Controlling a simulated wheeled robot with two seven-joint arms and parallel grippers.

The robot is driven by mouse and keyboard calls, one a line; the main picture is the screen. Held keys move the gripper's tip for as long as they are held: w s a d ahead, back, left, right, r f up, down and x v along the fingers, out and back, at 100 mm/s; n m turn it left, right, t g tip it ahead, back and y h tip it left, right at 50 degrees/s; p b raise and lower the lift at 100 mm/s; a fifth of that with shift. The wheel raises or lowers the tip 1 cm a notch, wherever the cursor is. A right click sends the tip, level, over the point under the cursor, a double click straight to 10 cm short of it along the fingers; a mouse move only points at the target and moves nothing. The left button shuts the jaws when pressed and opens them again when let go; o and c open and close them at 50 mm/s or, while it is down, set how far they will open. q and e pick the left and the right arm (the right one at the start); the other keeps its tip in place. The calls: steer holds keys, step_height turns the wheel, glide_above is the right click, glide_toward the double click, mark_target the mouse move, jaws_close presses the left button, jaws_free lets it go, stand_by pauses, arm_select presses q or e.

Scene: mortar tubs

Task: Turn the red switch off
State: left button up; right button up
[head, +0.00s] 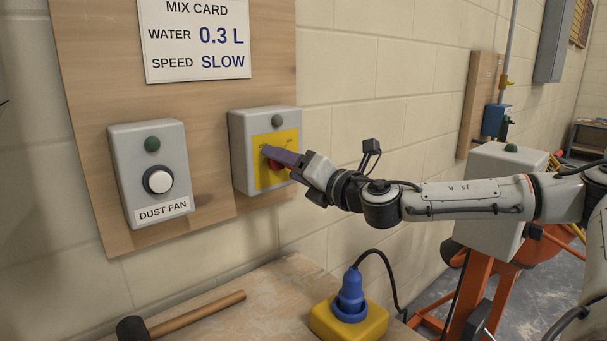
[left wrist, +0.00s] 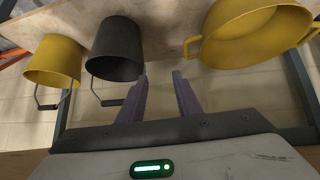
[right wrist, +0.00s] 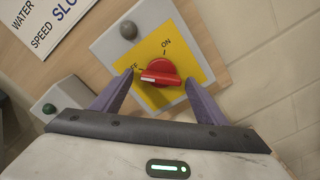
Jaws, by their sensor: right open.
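The red switch (right wrist: 160,72) is a rotary knob on a yellow plate (right wrist: 185,48) with ON and OFF labels. In the right wrist view its white-marked end points left, toward the partly hidden OFF label. My right gripper (right wrist: 158,79) is open, with one finger on each side of the knob; I cannot tell whether they touch it. In the head view the right gripper (head: 270,156) partly covers the red switch (head: 275,163). The dark green lamp (right wrist: 128,30) above the plate looks unlit. My left gripper (left wrist: 163,84) is open and empty; the head view does not show it.
A dust fan box (head: 118,168) with a white button is left of the switch box (head: 238,155). A mallet (head: 190,315) and yellow socket block (head: 365,326) with blue plug are on the bench below. Buckets (left wrist: 115,48) and a yellow tub (left wrist: 225,50) show near my left gripper.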

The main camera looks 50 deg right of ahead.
arm_select(q)
steer(key=f+b, duration=0.1)
steer(key=b, duration=0.1)
steer(key=w+d+f+b, duration=0.1)
steer(key=b, duration=0.1)
steer(key=shift+d, duration=0.1)
arm_select(e)
steer(key=s+a, duration=0.1)
steer(key=s, duration=0.8)
steer(key=shift+s, duration=0.4)
arm_select(q)
steer(key=shift+s+f, duration=0.1)
steer(key=shift+s, duration=0.05)
